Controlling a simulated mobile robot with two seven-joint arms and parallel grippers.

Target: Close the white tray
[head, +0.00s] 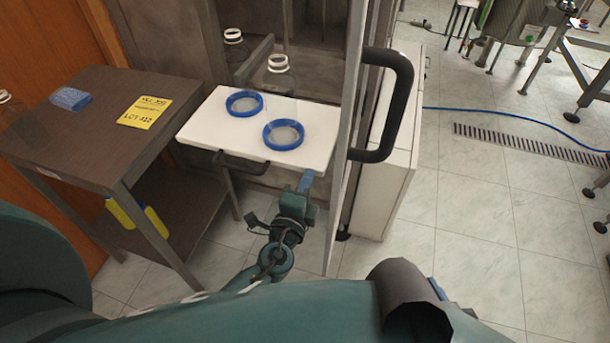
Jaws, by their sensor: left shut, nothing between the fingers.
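The white tray (205,128) sticks out from the front of a cabinet. It is flat and level, with a dark bar handle (240,163) on its front edge. Two blue-rimmed round dishes (244,103) (284,134) lie on it. My left gripper (306,181) is shut and empty, just in front of the tray's front right corner. I cannot tell whether its fingertips touch the tray. My right gripper is not in view.
An open door with a large black handle (398,105) stands right of the tray, close to my left gripper. A brown side table (85,120) with a yellow label (145,112) stands at left. Two clear bottles with white caps (278,63) (233,36) stand behind the tray.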

